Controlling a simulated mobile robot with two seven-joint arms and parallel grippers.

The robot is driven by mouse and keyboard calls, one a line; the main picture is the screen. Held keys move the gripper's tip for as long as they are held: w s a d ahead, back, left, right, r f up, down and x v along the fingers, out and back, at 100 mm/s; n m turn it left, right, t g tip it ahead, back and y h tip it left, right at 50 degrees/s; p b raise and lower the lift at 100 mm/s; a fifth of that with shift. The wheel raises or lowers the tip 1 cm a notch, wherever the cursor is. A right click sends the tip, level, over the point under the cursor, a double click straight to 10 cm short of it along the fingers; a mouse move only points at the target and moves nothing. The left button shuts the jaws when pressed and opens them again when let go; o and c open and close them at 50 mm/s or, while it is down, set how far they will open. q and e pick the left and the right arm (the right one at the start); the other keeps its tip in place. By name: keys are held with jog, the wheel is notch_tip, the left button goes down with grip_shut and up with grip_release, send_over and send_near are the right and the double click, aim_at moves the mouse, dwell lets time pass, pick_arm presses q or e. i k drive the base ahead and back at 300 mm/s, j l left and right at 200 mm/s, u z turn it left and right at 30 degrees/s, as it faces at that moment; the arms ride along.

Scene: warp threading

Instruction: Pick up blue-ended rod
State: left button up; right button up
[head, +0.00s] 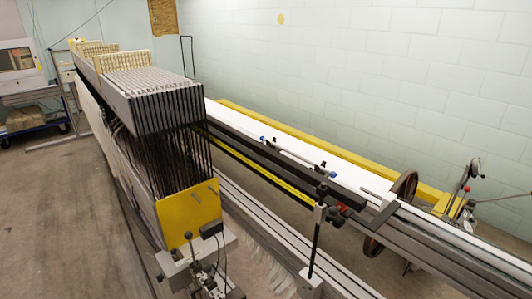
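A thin rod (297,156) with blue ends lies along the loom's long beam in the head view. One blue end (263,138) is at its far left. The other blue end (333,174) is at its near right. The rod passes by two small dark pieces, one near each end, which look like holders. Whether it rests in them cannot be made out. Neither my left nor my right gripper shows in the head view, and nothing is seen touching the rod.
A tall stack of loom frames (155,95) with a yellow end plate (187,215) stands left of the rod. A black post (319,225) rises in front. A dark wheel (391,212) is at the right.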

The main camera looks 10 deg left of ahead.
aim_at(334, 175)
jog(key=i+j+u, duration=0.4)
jog(key=i+j, duration=0.15)
jog(key=i, duration=0.3)
jog(key=i+j+u, duration=0.2)
jog(key=i, duration=0.25)
jog(key=k+l+z, duration=0.45)
jog(key=i+j+u, duration=0.45)
